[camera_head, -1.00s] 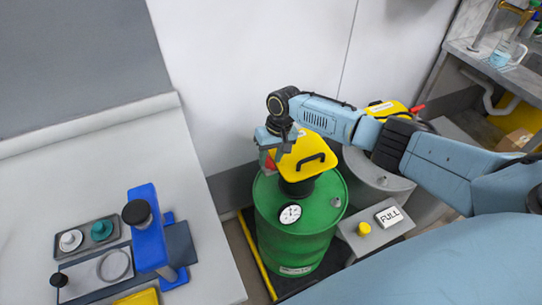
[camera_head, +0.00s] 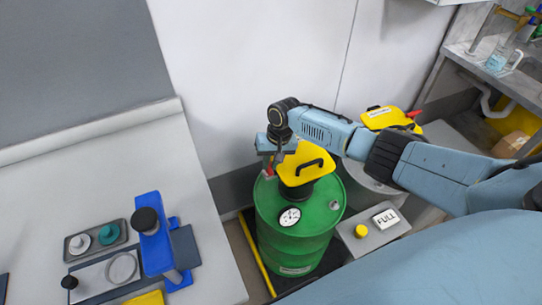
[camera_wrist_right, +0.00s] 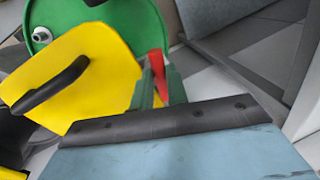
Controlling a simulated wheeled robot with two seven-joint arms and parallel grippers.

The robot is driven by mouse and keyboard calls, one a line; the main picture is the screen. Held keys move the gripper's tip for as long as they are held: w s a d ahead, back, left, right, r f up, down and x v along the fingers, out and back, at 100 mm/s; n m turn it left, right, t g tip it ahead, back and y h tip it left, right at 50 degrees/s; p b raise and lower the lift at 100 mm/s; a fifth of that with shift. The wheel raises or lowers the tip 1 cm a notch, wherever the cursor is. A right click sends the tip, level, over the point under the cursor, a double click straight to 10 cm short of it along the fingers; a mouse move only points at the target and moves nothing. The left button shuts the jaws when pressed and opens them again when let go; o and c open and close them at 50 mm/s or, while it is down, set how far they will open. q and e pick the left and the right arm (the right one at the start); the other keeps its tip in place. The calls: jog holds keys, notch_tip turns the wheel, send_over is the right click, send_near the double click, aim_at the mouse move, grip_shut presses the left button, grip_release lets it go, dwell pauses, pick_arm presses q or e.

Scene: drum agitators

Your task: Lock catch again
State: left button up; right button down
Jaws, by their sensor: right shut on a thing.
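A yellow agitator head (camera_head: 300,168) with a black handle sits on top of a green drum (camera_head: 283,240). A red catch lever (camera_wrist_right: 157,68) is at the yellow head's side, by the drum's rim; its red end also shows small in the head view (camera_head: 268,170). My right gripper (camera_wrist_right: 159,88) is shut on this red lever, with its two fingers on either side of it. In the head view the gripper (camera_head: 273,160) hangs down at the left of the yellow head and partly hides the catch. My left gripper is not in view.
A second yellow head (camera_head: 388,117) with a red lever stands on a grey drum behind my right arm. A box with a FULL sign (camera_head: 385,218) and yellow button (camera_head: 361,230) is right of the green drum. A bench (camera_head: 215,270) with a blue stand (camera_head: 157,245) is at left.

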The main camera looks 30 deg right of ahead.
jog(key=m+p, duration=0.3)
jog(key=p, duration=0.1)
jog(key=m+p, duration=0.1)
jog(key=m, duration=0.1)
jog(key=shift+a+r+m+t+h+p, duration=0.15)
jog(key=shift+a+m+t+h+p, duration=0.15)
jog(key=shift+t+p, duration=0.1)
jog(key=shift+m+p, duration=0.6)
jog(key=shift+m, duration=0.3)
jog(key=m+p, duration=0.1)
jog(key=m, duration=0.2)
jog(key=shift+a+m+t+h+p, duration=0.2)
jog(key=shift+m+t+h+p, duration=0.1)
jog(key=shift+h+p, duration=0.1)
jog(key=shift+w+m+h+p, duration=0.2)
jog(key=shift+m+h+p, duration=0.25)
jog(key=shift+m, duration=1.85)
jog(key=c, duration=1.4)
grip_release()
